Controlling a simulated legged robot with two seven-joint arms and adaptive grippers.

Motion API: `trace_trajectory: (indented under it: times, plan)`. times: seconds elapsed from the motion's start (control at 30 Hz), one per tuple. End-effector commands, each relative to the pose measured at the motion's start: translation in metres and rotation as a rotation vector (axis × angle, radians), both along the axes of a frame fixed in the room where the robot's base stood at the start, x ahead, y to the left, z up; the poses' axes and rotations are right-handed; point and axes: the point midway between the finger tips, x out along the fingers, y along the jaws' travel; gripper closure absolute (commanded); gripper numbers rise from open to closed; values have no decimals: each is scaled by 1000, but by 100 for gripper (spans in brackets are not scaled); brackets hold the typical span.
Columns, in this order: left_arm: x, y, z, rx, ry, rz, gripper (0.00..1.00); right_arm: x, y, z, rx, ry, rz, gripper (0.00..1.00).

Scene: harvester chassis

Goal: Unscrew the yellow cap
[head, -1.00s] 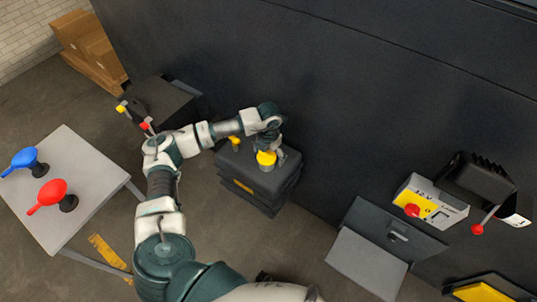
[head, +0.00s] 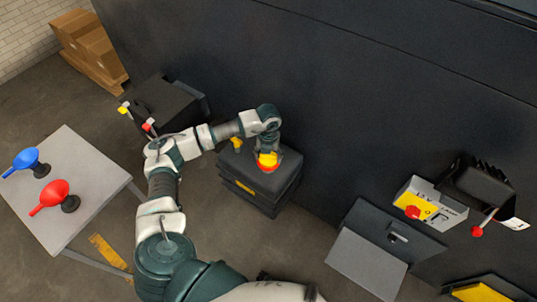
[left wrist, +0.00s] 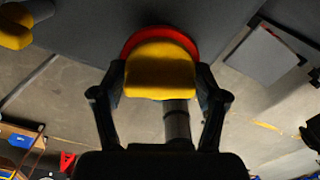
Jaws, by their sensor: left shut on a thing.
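The yellow cap (head: 268,159) sits on top of the dark box-shaped tank (head: 258,190) against the chassis wall. A red rim shows around its base. It also shows in the left wrist view (left wrist: 160,72), with the red rim (left wrist: 150,37) behind it. My left gripper (head: 270,150) comes down on the cap from above. In the left wrist view my left gripper's fingers (left wrist: 160,80) are on both sides of the cap and shut on it. My right gripper is in neither view.
A smaller yellow part (head: 236,143) stands on the same tank, left of the cap. A table (head: 95,165) at left holds a blue funnel (head: 27,159) and a red funnel (head: 50,195). Levers (head: 136,115) stand behind my forearm. A switch box (head: 430,205) is at right.

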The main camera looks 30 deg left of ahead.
Motion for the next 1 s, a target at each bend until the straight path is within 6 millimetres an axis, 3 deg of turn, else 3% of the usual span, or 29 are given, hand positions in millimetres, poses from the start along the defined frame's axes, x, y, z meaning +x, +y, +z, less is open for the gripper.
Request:
trace_trajectory:
  times: [0.7,1.0]
  plan:
    - [-2,1,2,3,4,1395,77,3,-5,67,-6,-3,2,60]
    - [-1,1,3,1,2,1444,77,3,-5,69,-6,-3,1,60]
